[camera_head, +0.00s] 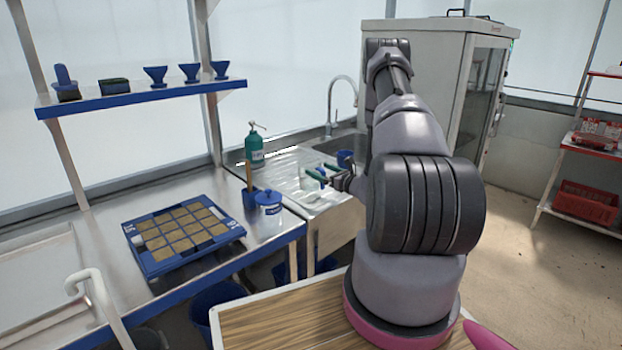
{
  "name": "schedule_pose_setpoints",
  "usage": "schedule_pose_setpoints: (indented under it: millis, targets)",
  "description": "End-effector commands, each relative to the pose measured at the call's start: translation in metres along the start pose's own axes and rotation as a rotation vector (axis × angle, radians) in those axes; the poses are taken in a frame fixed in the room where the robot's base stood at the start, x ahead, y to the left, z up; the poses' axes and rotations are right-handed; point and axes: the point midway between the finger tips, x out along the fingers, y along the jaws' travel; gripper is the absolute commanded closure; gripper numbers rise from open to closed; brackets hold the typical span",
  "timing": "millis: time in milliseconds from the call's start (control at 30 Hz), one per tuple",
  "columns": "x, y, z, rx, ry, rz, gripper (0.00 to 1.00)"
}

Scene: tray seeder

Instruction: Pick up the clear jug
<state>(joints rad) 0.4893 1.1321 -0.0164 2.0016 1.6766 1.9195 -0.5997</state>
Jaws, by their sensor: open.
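The clear jug (308,184) appears as a small pale, see-through shape on the metal draining board, left of the sink basin. Its outline is hard to make out against the bright metal. My gripper (324,179) reaches left over the draining board, close beside the jug, with its jaws open. A green part shows at the fingertips. Whether the fingers touch the jug or stand around it cannot be told at this size. My arm hides what lies behind and to the right of the gripper.
A teal pump bottle (256,146) stands behind on the draining board. A blue-and-white tub (269,202) and a blue holder (249,197) stand near the bench corner. A seed tray (160,270) lies on the bench. A tap (330,108) rises behind the sink.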

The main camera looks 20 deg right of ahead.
Motion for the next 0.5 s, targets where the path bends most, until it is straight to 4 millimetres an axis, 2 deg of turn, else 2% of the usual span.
schedule_pose_setpoints:
  millis: [200, 233, 367, 400, 467, 500]
  targets:
    - [0.0013, -0.0003, -0.0002, 0.001, 0.001, -0.001, 0.0]
    - [0.0013, -0.0003, -0.0002, 0.001, 0.001, -0.001, 0.04]
    - [0.0012, -0.0002, -0.0001, 0.0, 0.0, 0.0, 0.54]
    - [0.0012, -0.0002, -0.0001, 0.0, 0.0, -0.001, 0.69]
    - [0.0012, -0.0002, -0.0001, 0.0, 0.0, 0.0, 0.92]
    - [0.0012, -0.0002, -0.0001, 0.0, 0.0, 0.0, 1.0]
